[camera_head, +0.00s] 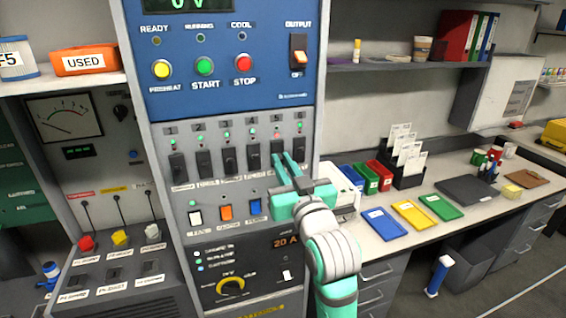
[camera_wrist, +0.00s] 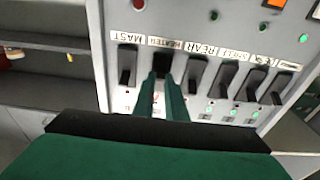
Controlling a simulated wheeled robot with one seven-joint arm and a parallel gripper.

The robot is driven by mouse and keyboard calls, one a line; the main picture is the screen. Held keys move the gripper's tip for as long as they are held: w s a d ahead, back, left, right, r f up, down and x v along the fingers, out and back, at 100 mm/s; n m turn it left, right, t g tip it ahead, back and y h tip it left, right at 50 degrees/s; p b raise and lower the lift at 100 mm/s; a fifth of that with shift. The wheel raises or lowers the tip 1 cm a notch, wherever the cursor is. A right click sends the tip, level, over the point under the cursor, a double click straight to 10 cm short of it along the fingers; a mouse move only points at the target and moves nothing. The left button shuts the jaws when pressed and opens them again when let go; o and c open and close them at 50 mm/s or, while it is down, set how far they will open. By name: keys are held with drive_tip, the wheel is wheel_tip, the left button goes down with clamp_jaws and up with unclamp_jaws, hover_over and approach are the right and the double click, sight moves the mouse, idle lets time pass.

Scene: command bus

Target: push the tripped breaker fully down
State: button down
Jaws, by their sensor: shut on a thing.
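A row of black breaker levers sits on the grey panel. My gripper (camera_head: 284,165) is at the fifth breaker (camera_head: 277,147), counted from the left in the head view. In the wrist view the row appears upside down, and the fingers (camera_wrist: 171,95) reach the breaker labelled HEATER (camera_wrist: 162,62). The fingers are close together and shut on that breaker's lever, hiding part of it. How far the lever is tilted is hard to tell. The neighbouring MAST breaker (camera_wrist: 127,64) and REAR breaker (camera_wrist: 196,74) stand apart from the fingers.
Below the breakers are white, orange (camera_head: 226,212) and blue rocker switches, close to my gripper. A dial (camera_head: 230,287) is lower down. START and STOP buttons (camera_head: 244,63) are above. A desk with coloured trays (camera_head: 411,214) stands to the right.

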drive_tip(key=t, duration=0.1)
drive_tip(key=f+t, duration=0.1)
drive_tip(key=f+t+y, duration=0.1)
drive_tip(key=t, duration=0.1)
drive_tip(key=shift+w+a, duration=0.3)
drive_tip(key=shift+w, duration=0.05)
drive_tip(key=shift+d, duration=0.1)
drive_tip(key=c, duration=1.8)
unclamp_jaws()
drive_tip(key=shift+s+d, duration=0.1)
drive_tip(key=shift+s, duration=0.15)
